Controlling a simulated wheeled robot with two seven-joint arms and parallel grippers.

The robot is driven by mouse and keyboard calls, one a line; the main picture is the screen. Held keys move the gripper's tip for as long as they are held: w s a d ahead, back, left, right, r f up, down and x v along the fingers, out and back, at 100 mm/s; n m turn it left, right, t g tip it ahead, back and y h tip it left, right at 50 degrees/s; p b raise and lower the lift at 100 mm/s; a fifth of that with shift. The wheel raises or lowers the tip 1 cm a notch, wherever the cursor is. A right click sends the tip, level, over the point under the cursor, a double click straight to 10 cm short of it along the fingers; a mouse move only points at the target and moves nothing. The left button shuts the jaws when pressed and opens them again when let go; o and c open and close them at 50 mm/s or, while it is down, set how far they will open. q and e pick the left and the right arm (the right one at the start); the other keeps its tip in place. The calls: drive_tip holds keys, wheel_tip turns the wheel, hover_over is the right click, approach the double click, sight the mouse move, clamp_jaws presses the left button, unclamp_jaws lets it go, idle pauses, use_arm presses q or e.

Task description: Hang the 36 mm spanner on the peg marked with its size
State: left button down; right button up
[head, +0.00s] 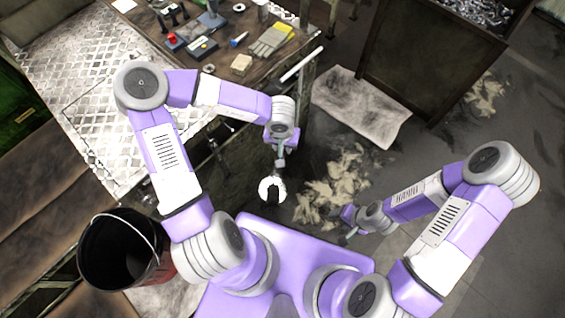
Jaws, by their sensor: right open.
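A pale open-ended spanner (265,189) shows below my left gripper (280,160), its open jaw facing down; its size mark cannot be read. My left gripper appears shut on the spanner's shank, beside the bench front and above the floor. My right gripper (349,232) is open and empty, low over the floor to the right of the spanner and apart from it. Small dark fittings (229,126) show along the bench front, but I cannot tell whether they are pegs. No peg size mark is readable.
The workbench (262,68) holds gloves (270,41), small tools and blocks. A black bucket (92,252) stands at the lower left. A dark bin of metal parts (420,62) stands at the upper right. Stained sheet (360,107) and rags (330,190) lie on the floor.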

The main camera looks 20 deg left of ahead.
use_arm(q)
drive_tip(key=s+f+n+t+y+b, duration=0.2)
drive_tip(key=s+f+n+y+b, duration=0.15)
drive_tip(key=f+n+y, duration=0.4)
drive_tip(key=s+f+n+t+y+b, duration=0.2)
drive_tip(key=f+n+y+b, duration=0.25)
drive_tip(key=f, duration=0.55)
drive_tip(key=w+a+r+t+y+b, duration=0.1)
drive_tip(key=w+a+y+b, duration=0.3)
drive_tip(key=w+a, duration=0.4)
drive_tip(key=shift+r+y+b, duration=0.3)
drive_tip(key=shift+r+b, duration=0.25)
drive_tip(key=shift+b, duration=0.2)
idle(0.5)
drive_tip(key=shift+w+d+f, duration=0.1)
drive_tip(key=shift+f, duration=0.1)
idle(0.5)
drive_tip(key=shift+b+x, duration=0.35)
drive_tip(key=shift+x, duration=1.55)
drive_tip(key=shift+f, duration=0.2)
idle(1.2)
